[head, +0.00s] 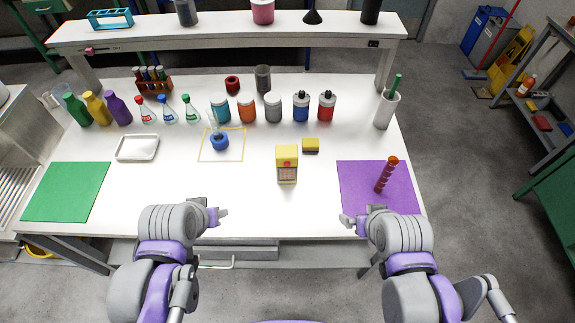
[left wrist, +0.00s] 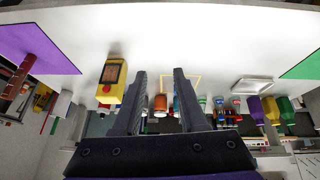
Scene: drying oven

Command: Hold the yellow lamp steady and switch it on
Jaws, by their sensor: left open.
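My left gripper (head: 219,216) is open and empty at the table's front edge, in front and to the left of the lamp. Its two dark fingers (left wrist: 155,103) have nothing between them. My right gripper (head: 350,221) is at the front edge, in front and to the right of the lamp. Its fingers look apart and empty.
A purple mat (head: 356,175) with a red-brown stacked rod (head: 386,175) is at right. A blue round object (head: 220,141) and metal tray (head: 138,148) are left. Several jars stand behind.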

